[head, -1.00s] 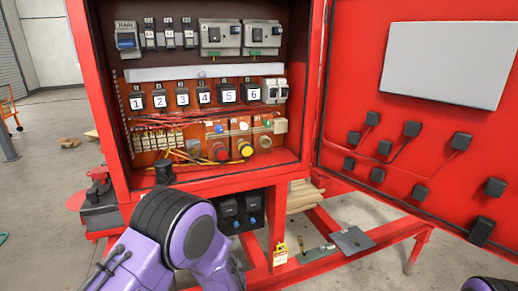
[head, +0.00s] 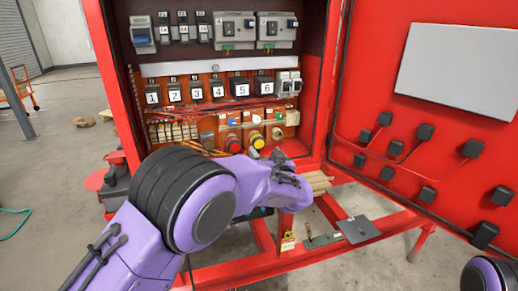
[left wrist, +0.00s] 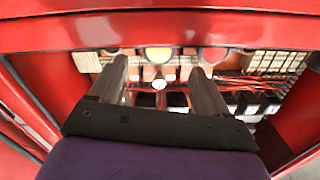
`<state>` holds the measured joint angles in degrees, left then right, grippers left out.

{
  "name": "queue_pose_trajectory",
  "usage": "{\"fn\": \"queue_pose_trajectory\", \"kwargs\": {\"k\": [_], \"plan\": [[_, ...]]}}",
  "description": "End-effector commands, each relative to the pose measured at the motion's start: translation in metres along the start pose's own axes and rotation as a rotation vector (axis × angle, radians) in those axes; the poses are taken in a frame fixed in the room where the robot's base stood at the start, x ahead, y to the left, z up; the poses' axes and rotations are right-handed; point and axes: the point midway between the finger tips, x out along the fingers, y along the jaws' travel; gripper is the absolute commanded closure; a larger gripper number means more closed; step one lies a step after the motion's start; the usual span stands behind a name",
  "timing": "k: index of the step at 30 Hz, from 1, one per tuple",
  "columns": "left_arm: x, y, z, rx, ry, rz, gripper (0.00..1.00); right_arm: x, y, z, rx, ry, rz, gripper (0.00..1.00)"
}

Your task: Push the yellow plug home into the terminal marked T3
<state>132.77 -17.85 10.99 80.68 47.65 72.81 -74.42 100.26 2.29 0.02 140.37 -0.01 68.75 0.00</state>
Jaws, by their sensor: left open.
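I cannot make out the yellow plug or a T3 mark in either view. A row of pale terminal blocks (head: 172,132) sits low on the left inside the red cabinet; its marks are too small to read. My left gripper (head: 275,156) is at the cabinet's lower front edge, below a yellow round knob (head: 257,140). In the left wrist view my left gripper (left wrist: 157,75) is open, with nothing seen between its fingers; the picture looks upside down. The pale blocks (left wrist: 86,61) also show there. My right gripper is out of view; only part of my right arm shows.
The cabinet's red lower lip (left wrist: 160,35) runs close across the wrist view. Numbered black devices (head: 197,90) line the panel above red wiring. The open red door (head: 440,130) stands on the right. Red frame rails (head: 375,235) and a grey plate (head: 357,229) lie below.

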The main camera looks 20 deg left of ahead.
Motion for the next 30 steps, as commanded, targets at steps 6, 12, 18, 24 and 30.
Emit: {"fn": "queue_pose_trajectory", "kwargs": {"k": [6, 12, 18, 24, 30], "plan": [[0.048, -0.001, -0.002, -0.002, -0.003, -0.001, 0.23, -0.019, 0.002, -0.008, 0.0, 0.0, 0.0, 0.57], [0.08, -0.001, -0.001, -0.002, -0.002, -0.001, 0.23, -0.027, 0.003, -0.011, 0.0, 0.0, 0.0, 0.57], [0.089, -0.001, 0.001, 0.0, -0.001, 0.001, 0.23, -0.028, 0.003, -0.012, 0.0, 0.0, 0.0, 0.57], [0.089, -0.001, 0.001, 0.0, -0.001, 0.001, 0.33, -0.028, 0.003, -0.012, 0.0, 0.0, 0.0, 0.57], [0.089, -0.001, 0.001, 0.0, -0.001, 0.0, 0.85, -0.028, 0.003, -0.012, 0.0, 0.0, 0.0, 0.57]]}}
